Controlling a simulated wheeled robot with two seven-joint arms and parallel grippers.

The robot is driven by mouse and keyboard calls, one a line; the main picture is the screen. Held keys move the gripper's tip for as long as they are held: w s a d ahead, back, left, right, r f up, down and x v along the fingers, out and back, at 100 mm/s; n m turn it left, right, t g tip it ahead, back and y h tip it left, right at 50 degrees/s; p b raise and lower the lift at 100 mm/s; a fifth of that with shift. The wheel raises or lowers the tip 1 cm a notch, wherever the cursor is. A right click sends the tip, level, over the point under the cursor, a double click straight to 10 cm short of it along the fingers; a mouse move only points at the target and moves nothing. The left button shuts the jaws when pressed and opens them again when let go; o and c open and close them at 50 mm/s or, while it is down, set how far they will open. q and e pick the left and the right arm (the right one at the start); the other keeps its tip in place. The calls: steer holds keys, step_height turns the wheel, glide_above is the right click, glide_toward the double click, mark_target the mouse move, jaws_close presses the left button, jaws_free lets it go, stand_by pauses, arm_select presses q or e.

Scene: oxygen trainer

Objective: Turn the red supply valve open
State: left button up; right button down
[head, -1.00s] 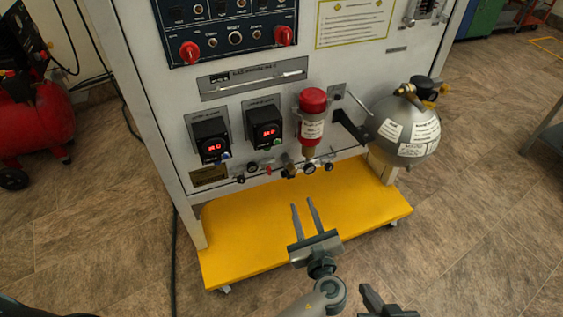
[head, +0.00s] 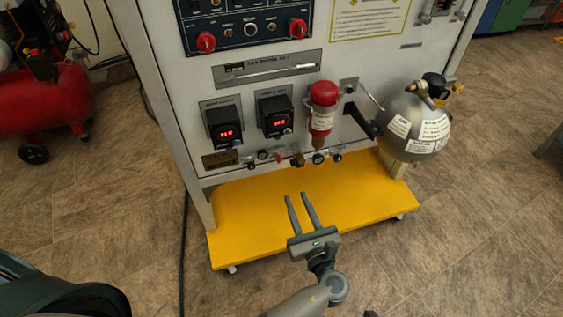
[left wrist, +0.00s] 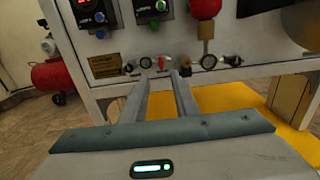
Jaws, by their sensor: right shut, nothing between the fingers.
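The red supply valve (head: 263,155) appears as a small red handle in the row of fittings along the panel's lower edge. In the left wrist view the red handle (left wrist: 162,63) shows between the fingertips, beyond them. My left gripper (head: 296,195) is open and empty, with its fingers pointing at the panel; it is below and right of the valve in the head view. Its fingers (left wrist: 161,75) do not appear to touch the valve. Only a dark sliver of my right gripper (head: 371,314) shows at the bottom edge.
Gauges and black knobs flank the valve. Above are two display boxes (head: 224,122) and a red-topped cylinder (head: 323,108). A grey sphere tank (head: 415,125) sticks out at the right. The yellow base (head: 350,195) lies below. A red compressor (head: 55,105) stands left.

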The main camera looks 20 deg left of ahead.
mark_target(279, 157)
arm_select(q)
steer(key=b+x, duration=0.1)
steer(key=x, duration=1.4)
steer(key=shift+a, duration=0.15)
jaws_close()
